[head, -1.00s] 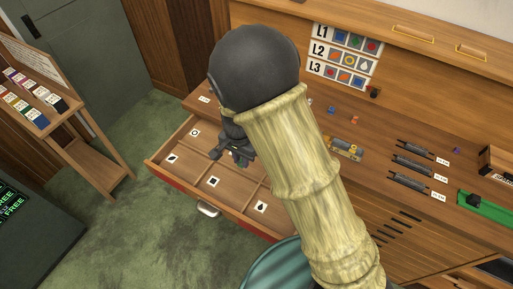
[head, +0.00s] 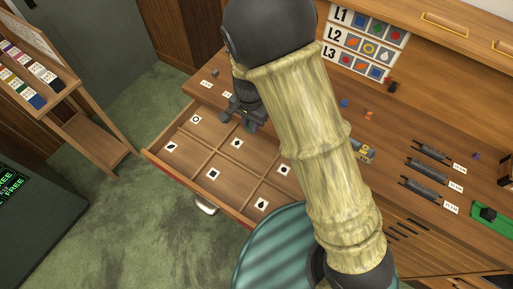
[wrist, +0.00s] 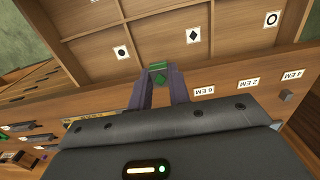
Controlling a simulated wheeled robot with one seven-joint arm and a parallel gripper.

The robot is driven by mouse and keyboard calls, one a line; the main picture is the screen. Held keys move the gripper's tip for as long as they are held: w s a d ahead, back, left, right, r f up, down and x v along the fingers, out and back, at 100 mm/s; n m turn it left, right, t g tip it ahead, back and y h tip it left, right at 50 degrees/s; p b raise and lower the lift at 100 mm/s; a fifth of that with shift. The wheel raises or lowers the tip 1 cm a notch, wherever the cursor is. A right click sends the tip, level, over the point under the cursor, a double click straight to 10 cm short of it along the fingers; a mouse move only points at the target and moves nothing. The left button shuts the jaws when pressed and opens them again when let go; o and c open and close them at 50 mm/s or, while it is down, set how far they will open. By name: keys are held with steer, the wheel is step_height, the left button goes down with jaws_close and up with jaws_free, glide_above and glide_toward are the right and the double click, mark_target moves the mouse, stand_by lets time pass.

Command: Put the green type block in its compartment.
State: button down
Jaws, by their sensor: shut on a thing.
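My gripper (wrist: 159,85) is shut on the green type block (wrist: 158,67), which shows between the fingertips in the wrist view with a diamond-like mark on it. In the head view my gripper (head: 246,122) is at the back edge of the open drawer (head: 168,171); the block is mostly hidden there. The drawer has several compartments, each with a symbol card. The diamond card (head: 237,143) lies just in front of my gripper and also shows in the wrist view (wrist: 193,35). No block shows in the compartments.
A ring card (head: 196,119) and a round-dot card (head: 284,170) mark neighbouring compartments. The worktop behind carries dark rollers (head: 428,170), small coloured blocks and labels. A chart (head: 365,42) with rows L1 to L3 hangs behind. A teal ribbed object (head: 275,255) stands at the drawer's right end.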

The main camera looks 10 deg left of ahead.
steer(key=shift+w+f, duration=0.15)
steer(key=shift+w, duration=0.05)
steer(key=shift+w+f+b, duration=0.3)
steer(key=shift+f+b, duration=0.3)
steer(key=shift+b, duration=0.15)
steer(key=shift+s+f+b, duration=0.3)
steer(key=shift+f+b, duration=0.25)
steer(key=shift+b, duration=0.05)
steer(key=shift+s+f+b, duration=0.1)
steer(key=shift+f+b, duration=0.25)
step_height(320, 180, down, 7)
steer(key=b, duration=0.6)
steer(key=shift+r+b, duration=0.15)
steer(key=shift+b, duration=0.2)
